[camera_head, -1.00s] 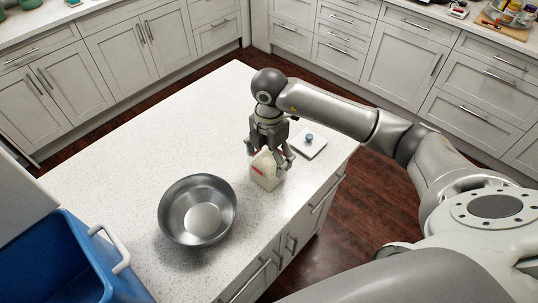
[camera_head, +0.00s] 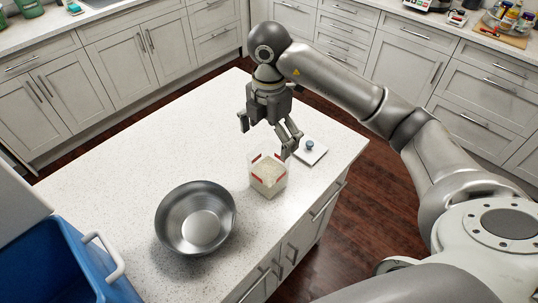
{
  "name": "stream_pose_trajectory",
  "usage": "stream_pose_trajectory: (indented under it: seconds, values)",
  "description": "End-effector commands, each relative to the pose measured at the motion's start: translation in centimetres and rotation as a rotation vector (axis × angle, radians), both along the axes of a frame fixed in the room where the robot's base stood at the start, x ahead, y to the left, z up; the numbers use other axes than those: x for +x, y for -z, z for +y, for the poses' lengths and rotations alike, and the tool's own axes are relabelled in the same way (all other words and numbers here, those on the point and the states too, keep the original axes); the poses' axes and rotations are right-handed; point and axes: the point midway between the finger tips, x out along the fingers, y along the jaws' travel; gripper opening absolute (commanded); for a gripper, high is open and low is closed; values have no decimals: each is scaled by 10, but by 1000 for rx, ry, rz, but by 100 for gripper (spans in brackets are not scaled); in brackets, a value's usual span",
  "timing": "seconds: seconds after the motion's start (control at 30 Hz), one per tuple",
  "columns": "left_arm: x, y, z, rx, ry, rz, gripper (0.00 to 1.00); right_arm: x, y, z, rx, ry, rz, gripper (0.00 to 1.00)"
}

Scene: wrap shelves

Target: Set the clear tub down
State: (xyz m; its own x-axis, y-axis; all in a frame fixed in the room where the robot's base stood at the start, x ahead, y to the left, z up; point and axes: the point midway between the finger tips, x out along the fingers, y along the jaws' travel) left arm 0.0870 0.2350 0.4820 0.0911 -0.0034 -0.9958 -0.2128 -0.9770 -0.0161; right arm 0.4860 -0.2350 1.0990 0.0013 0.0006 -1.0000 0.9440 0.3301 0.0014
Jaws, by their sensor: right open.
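The clear tub (camera_head: 268,177) stands upright on the white speckled island counter. It has red marks and pale contents, and its top looks open. My right gripper (camera_head: 266,138) is open and empty above the tub, slightly behind it, with its fingers spread and apart from the tub. My left gripper is not in view.
A steel bowl (camera_head: 196,218) stands on the counter (camera_head: 120,180) left of the tub. A square white lid with a blue-grey knob (camera_head: 310,151) lies right of the tub, near the counter's right edge. A blue bin (camera_head: 55,265) is at the lower left. The counter's far left is clear.

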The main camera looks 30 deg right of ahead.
Motion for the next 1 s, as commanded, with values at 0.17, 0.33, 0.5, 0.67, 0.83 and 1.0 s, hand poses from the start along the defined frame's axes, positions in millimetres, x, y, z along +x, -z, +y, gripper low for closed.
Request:
stream_pose_trajectory:
  seconds: [0.17, 0.33, 0.5, 0.67, 0.83, 1.0]
  values:
    - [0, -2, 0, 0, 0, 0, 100, 1, -19, -1, -2, 1, -1, 98]
    - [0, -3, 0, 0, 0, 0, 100, 0, -26, 0, -1, 0, 1, 98]
    - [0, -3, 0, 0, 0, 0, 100, 0, -27, 0, -1, 1, 2, 98]
    - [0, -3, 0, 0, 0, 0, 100, 0, -27, 0, -1, 1, 2, 98]
    - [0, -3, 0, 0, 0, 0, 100, 0, -27, 0, -1, 1, 2, 98]
    - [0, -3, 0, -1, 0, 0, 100, 0, -27, 0, -1, 1, 2, 98]
